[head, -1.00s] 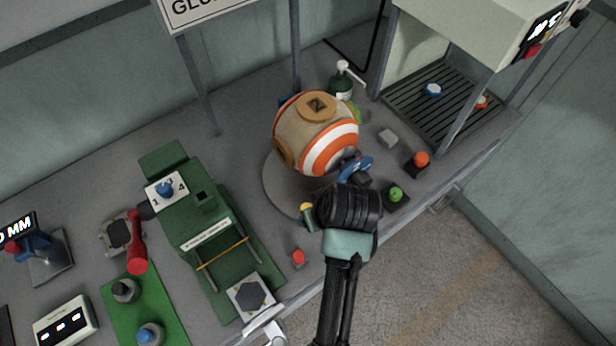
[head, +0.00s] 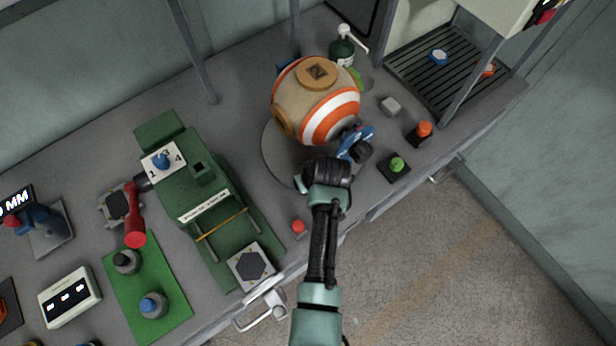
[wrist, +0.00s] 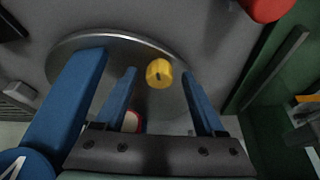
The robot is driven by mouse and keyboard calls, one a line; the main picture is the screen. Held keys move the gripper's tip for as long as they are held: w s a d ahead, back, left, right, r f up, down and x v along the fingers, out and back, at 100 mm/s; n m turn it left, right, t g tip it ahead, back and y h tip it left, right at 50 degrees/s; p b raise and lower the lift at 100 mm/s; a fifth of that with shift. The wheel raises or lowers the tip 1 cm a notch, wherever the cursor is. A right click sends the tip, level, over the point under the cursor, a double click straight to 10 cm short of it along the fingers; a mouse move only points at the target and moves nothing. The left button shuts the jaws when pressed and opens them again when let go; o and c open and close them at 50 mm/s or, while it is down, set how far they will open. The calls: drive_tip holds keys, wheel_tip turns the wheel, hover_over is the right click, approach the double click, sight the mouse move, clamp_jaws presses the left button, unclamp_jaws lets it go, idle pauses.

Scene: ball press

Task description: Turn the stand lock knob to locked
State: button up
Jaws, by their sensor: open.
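The stand lock knob (wrist: 159,73) is a small yellow knob with a dark mark on its face, near the metal stand disc's edge in the wrist view. My gripper (wrist: 147,70) has blue fingers and is open. The fingers point toward the knob, which shows between their tips in the picture; I see no contact, and the gap in depth is unclear. In the head view my arm hides the knob. The grey round stand (head: 276,160) bears a tan, orange and white ball (head: 292,104). The knob's locked marking cannot be read.
A green press (head: 183,205) stands left of the stand. A red button (head: 298,227) sits near the table's front edge. Green (head: 397,165) and orange (head: 424,129) buttons and a grey block (head: 391,105) lie to the right. A pump bottle (head: 343,50) stands behind the ball.

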drive_tip(key=shift+w+f, duration=0.2)
drive_tip(key=shift+f, duration=0.15)
clamp_jaws()
